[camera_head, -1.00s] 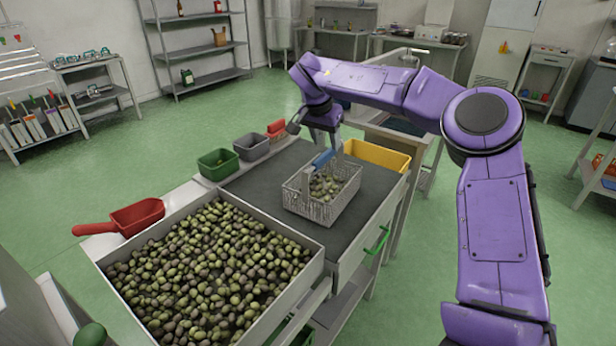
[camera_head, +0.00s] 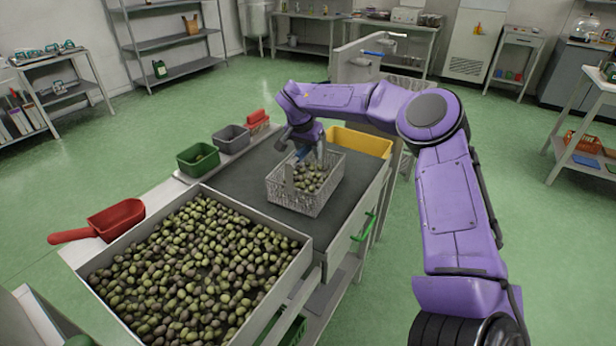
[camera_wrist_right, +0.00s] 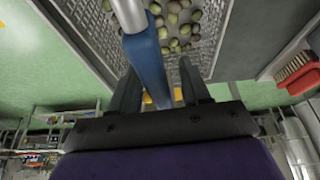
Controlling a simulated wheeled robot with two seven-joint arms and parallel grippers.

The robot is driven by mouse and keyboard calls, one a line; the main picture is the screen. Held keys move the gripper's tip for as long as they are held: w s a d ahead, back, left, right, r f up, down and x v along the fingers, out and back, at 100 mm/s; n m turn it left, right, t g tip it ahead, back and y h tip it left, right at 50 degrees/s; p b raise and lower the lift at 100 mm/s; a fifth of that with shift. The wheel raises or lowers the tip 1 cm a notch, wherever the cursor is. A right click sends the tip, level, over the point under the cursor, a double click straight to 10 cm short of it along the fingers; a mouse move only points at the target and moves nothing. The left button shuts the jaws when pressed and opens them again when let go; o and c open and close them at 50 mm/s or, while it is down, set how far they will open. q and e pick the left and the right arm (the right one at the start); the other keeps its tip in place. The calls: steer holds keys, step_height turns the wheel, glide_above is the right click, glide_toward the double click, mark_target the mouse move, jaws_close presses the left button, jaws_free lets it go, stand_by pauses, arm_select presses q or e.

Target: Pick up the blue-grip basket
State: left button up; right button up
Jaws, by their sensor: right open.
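The basket (camera_head: 308,203) is grey wire mesh with olives inside and stands on the dark top of the work table (camera_head: 235,182). Its blue grip (camera_head: 303,153) is on the raised handle, partly hidden by my right gripper in the head view. My right gripper (camera_head: 308,152) points down over the basket and is open. In the right wrist view, the blue grip (camera_wrist_right: 149,62) lies between the two open fingers (camera_wrist_right: 158,88), closer to the left one. The basket's mesh (camera_wrist_right: 95,35) and olives show beyond. My left gripper is not in view.
A big tray of olives (camera_head: 282,273) fills the near end of the table, with a red scoop (camera_head: 117,219) at its left. Green (camera_head: 198,158) and grey (camera_head: 232,138) bins and a red brush (camera_head: 257,121) line the left edge. A yellow bin (camera_head: 360,142) stands behind the basket.

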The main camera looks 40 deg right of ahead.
steer(key=shift+a+r, duration=0.1)
steer(key=shift+f+p, duration=0.25)
steer(key=shift+p, duration=0.2)
stand_by(0.5)
steer(key=shift+c, duration=0.3)
jaws_close()
